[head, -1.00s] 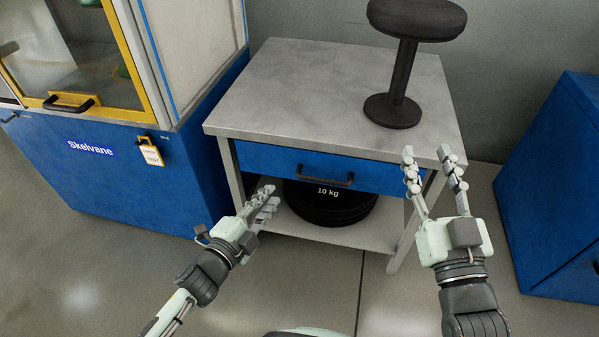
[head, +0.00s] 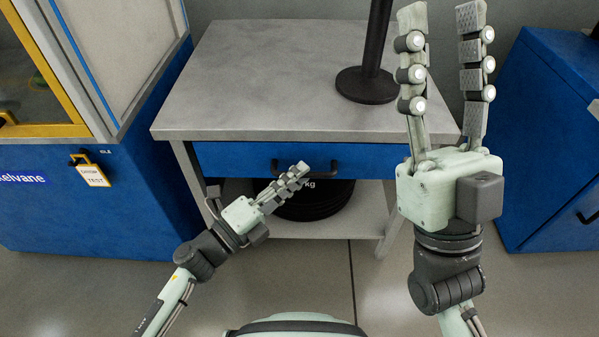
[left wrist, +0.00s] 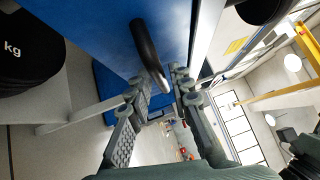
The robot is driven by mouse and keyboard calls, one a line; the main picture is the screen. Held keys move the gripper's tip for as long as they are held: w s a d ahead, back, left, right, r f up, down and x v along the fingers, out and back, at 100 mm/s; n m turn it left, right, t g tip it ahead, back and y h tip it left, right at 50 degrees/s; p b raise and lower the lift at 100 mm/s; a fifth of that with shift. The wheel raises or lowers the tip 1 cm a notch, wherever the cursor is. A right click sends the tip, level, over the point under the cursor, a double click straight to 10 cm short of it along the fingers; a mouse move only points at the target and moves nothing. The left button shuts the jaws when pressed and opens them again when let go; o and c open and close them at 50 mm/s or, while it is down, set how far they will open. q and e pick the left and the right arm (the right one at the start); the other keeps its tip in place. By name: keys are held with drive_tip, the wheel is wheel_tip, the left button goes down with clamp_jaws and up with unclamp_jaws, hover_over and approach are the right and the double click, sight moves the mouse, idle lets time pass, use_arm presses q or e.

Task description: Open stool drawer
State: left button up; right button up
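The blue stool drawer (head: 230,158) sits under the grey top of the table and looks shut. Its dark bar handle (head: 328,163) is partly covered by my left fingers. My left gripper (head: 302,170) is at the handle. In the left wrist view the handle (left wrist: 148,50) stands by the open fingertips (left wrist: 160,80), with its near end seemingly between them; I cannot tell whether they touch it. My right gripper (head: 441,15) is open and empty, raised high at the right, fingers pointing up the picture.
Dark weight plates (head: 315,205) lie on the lower shelf (head: 358,222). A blue cabinet with a tag (head: 92,172) is at left, another blue cabinet (head: 545,150) at right. The floor in front is clear.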

use_arm(q)
drive_tip(key=shift+w+d+r, duration=0.1)
drive_tip(key=shift+w+d, duration=0.4)
clamp_jaws()
